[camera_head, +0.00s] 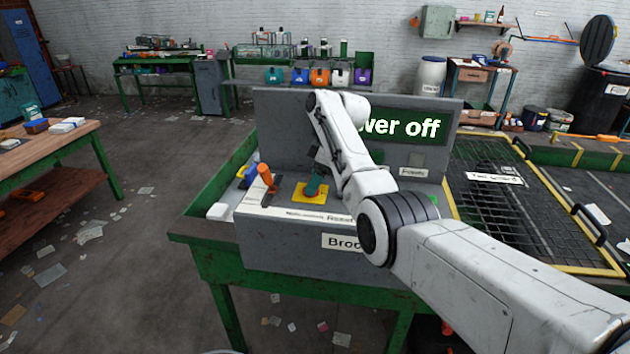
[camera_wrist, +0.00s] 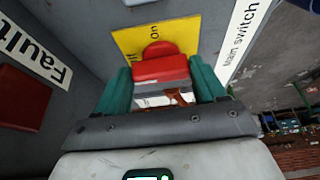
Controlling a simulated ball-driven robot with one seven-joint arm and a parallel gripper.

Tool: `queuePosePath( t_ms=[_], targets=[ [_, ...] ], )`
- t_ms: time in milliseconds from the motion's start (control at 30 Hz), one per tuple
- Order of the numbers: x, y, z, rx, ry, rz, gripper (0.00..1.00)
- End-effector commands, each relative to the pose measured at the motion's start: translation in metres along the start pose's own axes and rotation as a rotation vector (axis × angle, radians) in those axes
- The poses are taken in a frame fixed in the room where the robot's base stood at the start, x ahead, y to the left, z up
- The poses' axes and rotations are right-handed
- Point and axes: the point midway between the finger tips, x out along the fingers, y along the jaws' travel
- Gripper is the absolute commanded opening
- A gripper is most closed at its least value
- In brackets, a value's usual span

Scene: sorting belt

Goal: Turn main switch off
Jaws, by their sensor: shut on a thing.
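The main switch is a red knob (camera_wrist: 160,68) on a yellow plate (camera_wrist: 128,42), with a label reading "Main switch" (camera_wrist: 240,42) beside it. The word "On" shows on the plate; the other marking is partly hidden. My gripper (camera_wrist: 163,82) has its teal fingers on both sides of the red knob and is shut on it. In the head view my gripper (camera_head: 314,186) reaches down over the yellow plate (camera_head: 299,194) on the grey console (camera_head: 285,228). The knob is hidden there by my fingers.
A display (camera_head: 418,128) on the console's upright panel reads "wer off", its left part behind my arm. An orange lever (camera_head: 266,175) stands left of the yellow plate. A red block (camera_wrist: 22,102) and a "Fault" label (camera_wrist: 30,45) are left of the switch. A mesh-covered belt (camera_head: 505,205) lies right.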

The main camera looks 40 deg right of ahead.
Motion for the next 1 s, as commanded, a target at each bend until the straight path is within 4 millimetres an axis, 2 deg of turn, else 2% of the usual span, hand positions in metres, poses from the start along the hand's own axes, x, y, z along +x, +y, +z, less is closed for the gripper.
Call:
queuePosePath(
  t_ms=[367,400,600,667,867,1000],
  targets=[
    [-0.0009,0.0004,-0.0012,-0.007,0.002,0.0,0.4],
    [-0.0009,0.0004,-0.0012,-0.007,0.002,0.0,0.72],
    [-0.0006,0.0002,-0.0008,-0.006,0.001,0.0,0.91],
    [-0.0005,0.0002,-0.0007,-0.005,0.001,0.0,0.96],
    [-0.0004,0.0001,-0.0004,-0.005,0.0,-0.001,0.96],
    [-0.0071,0.0009,-0.0006,-0.005,0.002,0.002,0.96]
  ],
)
